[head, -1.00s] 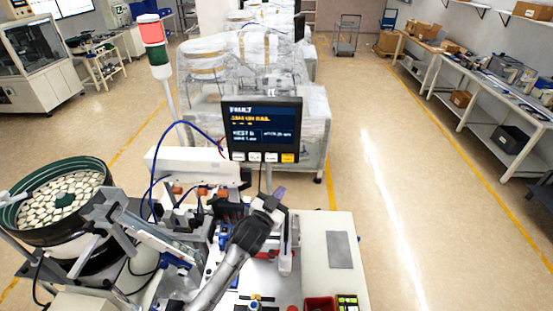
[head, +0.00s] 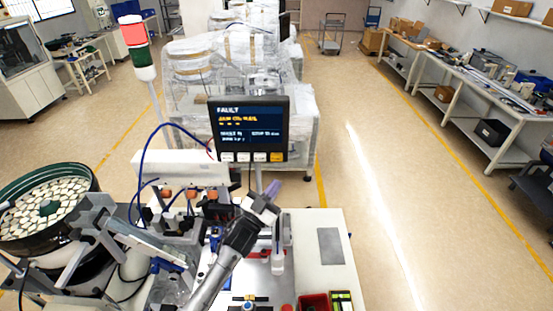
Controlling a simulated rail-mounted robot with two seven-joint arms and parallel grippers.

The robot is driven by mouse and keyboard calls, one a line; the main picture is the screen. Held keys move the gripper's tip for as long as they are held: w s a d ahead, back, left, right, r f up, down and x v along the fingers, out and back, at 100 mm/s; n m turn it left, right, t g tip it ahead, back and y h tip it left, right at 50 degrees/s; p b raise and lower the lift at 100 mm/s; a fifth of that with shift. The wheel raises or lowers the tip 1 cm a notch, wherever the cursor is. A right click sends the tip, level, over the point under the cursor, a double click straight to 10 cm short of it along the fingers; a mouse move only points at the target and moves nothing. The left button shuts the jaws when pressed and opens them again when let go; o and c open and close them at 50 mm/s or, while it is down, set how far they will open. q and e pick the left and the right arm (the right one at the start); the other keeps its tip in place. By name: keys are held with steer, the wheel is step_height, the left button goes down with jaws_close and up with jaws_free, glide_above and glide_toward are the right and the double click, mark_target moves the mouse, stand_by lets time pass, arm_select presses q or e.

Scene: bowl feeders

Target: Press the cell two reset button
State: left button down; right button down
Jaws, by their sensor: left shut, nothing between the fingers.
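A dark display panel (head: 248,122) stands at the back of the cell, showing "FAULT" and a yellow line about a jam. Below its screen is a row of buttons: white ones and one yellow button (head: 277,157) at the right end. I cannot read a label that says which is the reset button. My right gripper is not in view.
A green-rimmed bowl feeder (head: 45,208) full of pale parts stands at the left. A red bin (head: 313,302) sits at the bench's front. A blue cable arches left of the panel.

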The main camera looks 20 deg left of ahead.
mark_target(277, 157)
arm_select(q)
steer(key=w+a+b, duration=0.3)
steer(key=w+b, duration=0.3)
steer(key=w, duration=0.2)
steer(key=shift+w, duration=0.1)
stand_by(0.8)
stand_by(0.7)
steer(key=shift+w, duration=0.1)
stand_by(0.7)
steer(key=shift+w+a+b, duration=0.15)
steer(key=shift+w+b, duration=0.15)
stand_by(0.4)
